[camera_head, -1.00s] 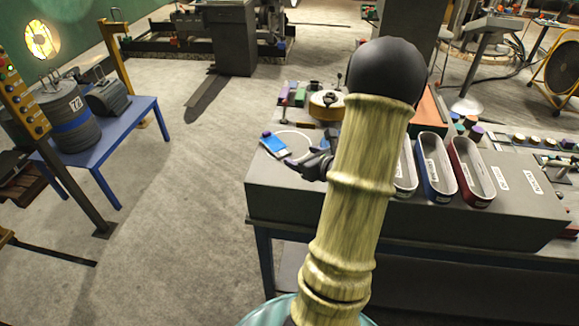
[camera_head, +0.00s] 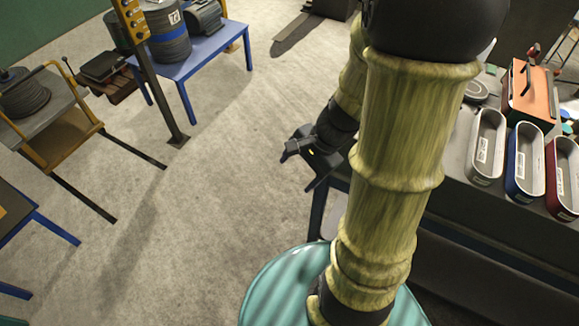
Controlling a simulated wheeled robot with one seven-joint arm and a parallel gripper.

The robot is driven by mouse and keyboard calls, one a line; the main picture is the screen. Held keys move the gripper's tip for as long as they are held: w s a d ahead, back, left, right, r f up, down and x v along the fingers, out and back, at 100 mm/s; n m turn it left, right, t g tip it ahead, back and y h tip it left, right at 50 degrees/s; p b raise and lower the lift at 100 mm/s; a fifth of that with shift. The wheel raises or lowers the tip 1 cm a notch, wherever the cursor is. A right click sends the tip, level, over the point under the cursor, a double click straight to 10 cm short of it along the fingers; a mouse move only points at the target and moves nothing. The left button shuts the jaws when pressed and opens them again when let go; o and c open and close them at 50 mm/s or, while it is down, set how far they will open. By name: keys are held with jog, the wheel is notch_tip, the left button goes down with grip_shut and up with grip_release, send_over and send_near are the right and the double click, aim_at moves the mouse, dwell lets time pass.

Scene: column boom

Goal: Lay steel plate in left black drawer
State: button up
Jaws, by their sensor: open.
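My gripper (camera_head: 296,171) is open, with nothing seen between its fingers. It hangs over the bare floor just left of the grey workbench (camera_head: 452,160). My arm stands in front of part of the bench and hides its left side. I cannot make out a steel plate in this view. I cannot make out a black drawer either.
Grey (camera_head: 486,146), blue (camera_head: 525,160) and red (camera_head: 564,178) oblong bins stand on the bench beside an orange-topped box (camera_head: 532,93). A blue table (camera_head: 195,45) with a drum (camera_head: 168,35) and a yellow-framed cart (camera_head: 62,135) stand at left. Open floor lies between.

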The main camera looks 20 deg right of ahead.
jog(key=a+r+n+h, duration=0.1)
jog(key=n, duration=0.3)
jog(key=a+r+n+h, duration=0.1)
jog(key=n+h, duration=0.1)
jog(key=n, duration=0.2)
jog(key=s+n+h, duration=0.1)
jog(key=n, duration=0.4)
jog(key=shift+a+r+t, duration=0.4)
